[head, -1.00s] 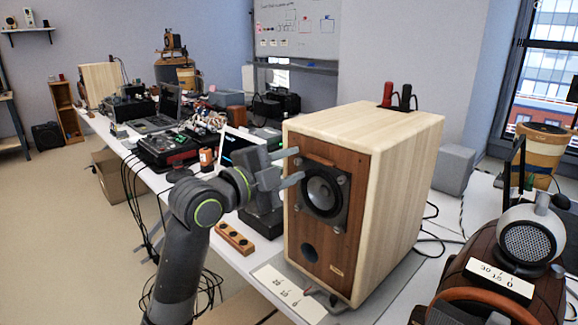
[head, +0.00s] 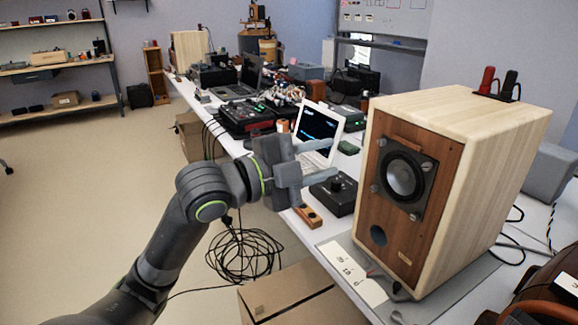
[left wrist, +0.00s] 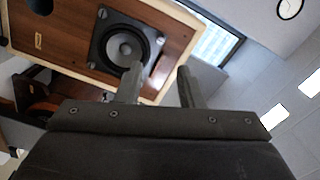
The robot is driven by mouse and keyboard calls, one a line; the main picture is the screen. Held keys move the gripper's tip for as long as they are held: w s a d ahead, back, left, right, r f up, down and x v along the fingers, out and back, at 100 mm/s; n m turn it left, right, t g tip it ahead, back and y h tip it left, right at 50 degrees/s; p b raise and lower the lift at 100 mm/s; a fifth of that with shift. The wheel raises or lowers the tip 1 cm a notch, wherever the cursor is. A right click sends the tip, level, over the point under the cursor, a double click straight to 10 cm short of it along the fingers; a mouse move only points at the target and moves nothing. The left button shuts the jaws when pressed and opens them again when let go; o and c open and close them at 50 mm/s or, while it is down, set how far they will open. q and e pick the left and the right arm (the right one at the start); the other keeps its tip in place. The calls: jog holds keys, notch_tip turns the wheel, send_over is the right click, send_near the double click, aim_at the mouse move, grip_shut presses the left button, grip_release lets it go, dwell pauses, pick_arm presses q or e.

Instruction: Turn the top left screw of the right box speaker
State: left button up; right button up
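The right box speaker (head: 455,185) stands on the near end of the white table, with pale wood sides and a brown front. Its round driver (head: 404,176) sits in a dark square plate with screws at the corners. In the left wrist view the open fingers (left wrist: 160,71) point towards the tilted driver (left wrist: 125,47); one fingertip overlaps the plate's edge. My right gripper is out of view.
A marked white card (head: 354,273) lies before the speaker. A black box with a knob (head: 338,195) and a laptop (head: 318,128) stand left of it. Red and black plugs (head: 497,84) rise from the speaker top. Cables (head: 243,255) and a cardboard box (head: 300,300) are below the table.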

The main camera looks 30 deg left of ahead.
pick_arm(q)
jog(key=shift+b+v, duration=0.7)
jog(key=shift+v, duration=2.25)
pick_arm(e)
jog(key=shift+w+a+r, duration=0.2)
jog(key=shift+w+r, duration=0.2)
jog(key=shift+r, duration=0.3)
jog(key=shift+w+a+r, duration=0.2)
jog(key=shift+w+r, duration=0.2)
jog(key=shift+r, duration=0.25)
